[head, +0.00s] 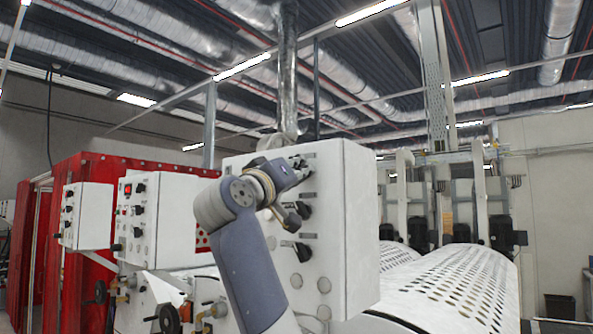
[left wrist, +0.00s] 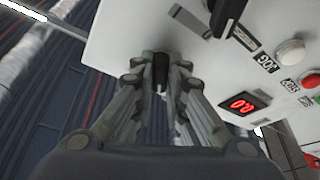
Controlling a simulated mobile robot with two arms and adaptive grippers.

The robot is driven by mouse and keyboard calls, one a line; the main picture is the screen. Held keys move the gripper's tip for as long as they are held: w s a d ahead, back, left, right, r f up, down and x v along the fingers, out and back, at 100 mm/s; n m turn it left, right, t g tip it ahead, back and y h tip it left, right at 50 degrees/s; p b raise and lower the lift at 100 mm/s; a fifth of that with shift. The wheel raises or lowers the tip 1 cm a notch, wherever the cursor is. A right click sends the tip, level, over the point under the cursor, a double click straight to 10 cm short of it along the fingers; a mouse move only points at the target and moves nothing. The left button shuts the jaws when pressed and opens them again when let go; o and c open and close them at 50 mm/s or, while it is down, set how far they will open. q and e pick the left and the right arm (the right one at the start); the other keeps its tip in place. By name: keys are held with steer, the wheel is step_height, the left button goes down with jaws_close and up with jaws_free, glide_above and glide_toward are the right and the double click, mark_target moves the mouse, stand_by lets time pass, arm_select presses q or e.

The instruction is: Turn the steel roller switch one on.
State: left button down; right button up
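In the head view, a white control box (head: 345,225) carries black rotary switches; I cannot read which is the steel roller switch one. My left gripper (head: 297,172) is at its upper front face. It partly covers an upper switch. In the left wrist view, my left gripper (left wrist: 162,66) has a finger on either side of a black switch knob (left wrist: 160,72). The tips are close to the knob, but I cannot tell whether they press on it. Another black switch (left wrist: 226,15) shows beside it. My right gripper is not in view.
Lower black switches (head: 303,251) sit below the gripper. Two other white panels (head: 158,215) stand left, by red doors (head: 95,170). A perforated roller cover (head: 450,280) lies right. The left wrist view shows a red display (left wrist: 241,103), a white button (left wrist: 290,52) and a red button (left wrist: 312,82).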

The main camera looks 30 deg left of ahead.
arm_select(q)
steer(key=m+h+b, duration=0.1)
steer(key=m+h, duration=0.1)
steer(key=m, duration=0.1)
steer(key=m+h+b, duration=0.1)
steer(key=m+h, duration=0.1)
steer(key=m, duration=0.2)
steer(key=m+h+b, duration=0.1)
steer(key=m+b, duration=0.1)
steer(key=m, duration=0.2)
steer(key=shift+a+t+h, duration=0.25)
steer(key=shift+t+h, duration=0.05)
steer(key=shift+h, duration=0.1)
steer(key=m+h, duration=0.1)
steer(key=m, duration=0.2)
steer(key=shift+r+m+p, duration=0.1)
steer(key=shift+m+p, duration=0.2)
steer(key=shift+p, duration=0.1)
steer(key=shift+m+g+h+p, duration=0.5)
steer(key=shift+m+h, duration=0.4)
steer(key=shift+m, duration=0.4)
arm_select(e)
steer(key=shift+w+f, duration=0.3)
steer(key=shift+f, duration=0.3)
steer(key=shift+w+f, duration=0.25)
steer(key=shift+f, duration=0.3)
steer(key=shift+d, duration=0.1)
